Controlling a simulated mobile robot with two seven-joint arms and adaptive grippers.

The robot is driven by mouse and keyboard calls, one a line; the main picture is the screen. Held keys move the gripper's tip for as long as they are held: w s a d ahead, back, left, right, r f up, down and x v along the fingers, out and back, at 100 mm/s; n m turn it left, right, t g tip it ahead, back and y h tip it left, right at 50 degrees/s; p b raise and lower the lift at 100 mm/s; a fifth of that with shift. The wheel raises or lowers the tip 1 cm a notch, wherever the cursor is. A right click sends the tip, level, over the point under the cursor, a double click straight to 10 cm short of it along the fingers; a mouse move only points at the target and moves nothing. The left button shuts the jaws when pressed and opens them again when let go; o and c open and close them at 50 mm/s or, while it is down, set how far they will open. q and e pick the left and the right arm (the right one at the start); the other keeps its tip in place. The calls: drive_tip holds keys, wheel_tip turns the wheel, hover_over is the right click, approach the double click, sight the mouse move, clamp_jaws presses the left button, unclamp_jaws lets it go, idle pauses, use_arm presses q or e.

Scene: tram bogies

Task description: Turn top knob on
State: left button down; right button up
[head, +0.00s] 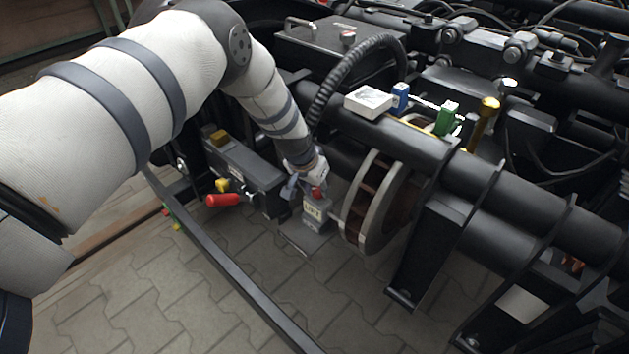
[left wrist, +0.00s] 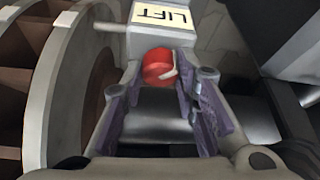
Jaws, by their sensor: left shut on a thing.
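A red knob (left wrist: 158,65) with a pale pointer mark sits on a small grey box (left wrist: 125,42) with a "LIFT" label, upside down in the left wrist view. In the head view the red knob (head: 317,192) and the box (head: 316,222) show low beside a brake disc. My left gripper (head: 311,186) reaches down to the knob from above. In the left wrist view its two fingers (left wrist: 165,85) stand on either side of the knob and are shut on it. The fingers partly hide the knob's sides. My right gripper is not in view.
The brake disc (head: 378,205) stands close to the right of the box. A red-handled lever (head: 223,200) sticks out of a dark unit to the left. A black corrugated hose (head: 335,75) arches behind my forearm. A dark rail (head: 225,262) crosses the paved floor in front.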

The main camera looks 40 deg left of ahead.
use_arm(q)
drive_tip(key=shift+n+y, duration=0.4)
drive_tip(key=shift+n, duration=0.5)
drive_tip(key=n+y, duration=0.1)
drive_tip(key=n, duration=0.1)
drive_tip(key=shift+w+d+f+n+g, duration=0.1)
drive_tip(key=shift+n+g, duration=0.2)
drive_tip(key=n+y+b, duration=0.1)
drive_tip(key=n, duration=0.2)
drive_tip(key=shift+g+b, duration=0.3)
drive_tip(key=shift+n+g+b, duration=0.3)
drive_tip(key=shift+n+b, duration=0.2)
drive_tip(key=shift+n, duration=0.3)
drive_tip(key=c, duration=1.2)
unclamp_jaws()
drive_tip(key=shift+c, duration=0.2)
drive_tip(key=shift+d, duration=0.1)
